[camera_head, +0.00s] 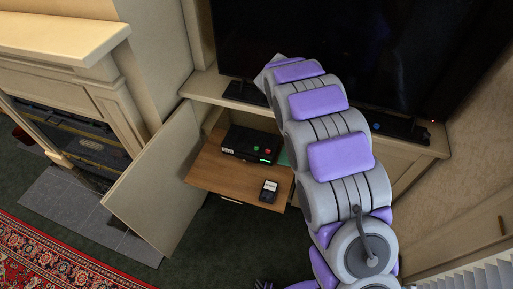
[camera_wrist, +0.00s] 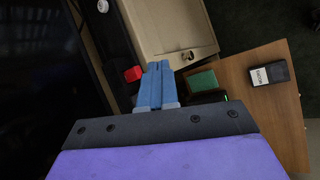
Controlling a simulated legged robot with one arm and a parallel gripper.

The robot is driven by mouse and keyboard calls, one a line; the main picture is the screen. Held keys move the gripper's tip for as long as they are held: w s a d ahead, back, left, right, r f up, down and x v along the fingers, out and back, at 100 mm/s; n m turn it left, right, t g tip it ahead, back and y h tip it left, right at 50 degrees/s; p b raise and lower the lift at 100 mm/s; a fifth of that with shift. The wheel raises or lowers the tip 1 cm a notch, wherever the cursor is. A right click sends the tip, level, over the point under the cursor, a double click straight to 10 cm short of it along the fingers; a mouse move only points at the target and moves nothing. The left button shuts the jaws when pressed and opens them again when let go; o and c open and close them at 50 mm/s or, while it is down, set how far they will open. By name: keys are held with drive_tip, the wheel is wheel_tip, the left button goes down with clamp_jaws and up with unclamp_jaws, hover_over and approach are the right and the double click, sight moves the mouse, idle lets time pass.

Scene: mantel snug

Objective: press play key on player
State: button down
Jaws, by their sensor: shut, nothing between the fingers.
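The player is a black box (camera_head: 250,143) on a pulled-out wooden shelf (camera_head: 215,172) inside the open cabinet, left of my arm in the head view. Its top has a red and a green key, and a small green light shows on its front. Key markings are too small to read. In the wrist view my gripper (camera_wrist: 158,68) has its blue fingers together, empty, pointing toward the cabinet front. My gripper mount hides most or all of the player there. My arm hides the gripper in the head view.
A small dark labelled device (camera_head: 269,191) lies on the shelf; a green block (camera_wrist: 202,80) sits at its edge. A red block (camera_wrist: 133,74) is near the fingers. The open cabinet door (camera_head: 157,185) stands left. A television (camera_head: 400,50) stands above the cabinet.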

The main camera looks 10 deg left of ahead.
drive_tip(key=w+a+f+n+t, duration=0.2)
drive_tip(key=w+a+f+n, duration=0.3)
drive_tip(key=a+f, duration=0.4)
drive_tip(key=n+t+y+p, duration=0.1)
drive_tip(key=n+t+y, duration=0.1)
drive_tip(key=n, duration=0.1)
hover_over(256, 149)
wheel_tip(256, 149, down, 10)
drive_tip(key=shift+a, duration=0.2)
drive_tip(key=shift+f, duration=0.1)
drive_tip(key=shift+f+b, duration=1.25)
drive_tip(key=shift+f, duration=3.05)
drive_tip(key=shift+d+f, duration=0.1)
drive_tip(key=shift+f, duration=0.25)
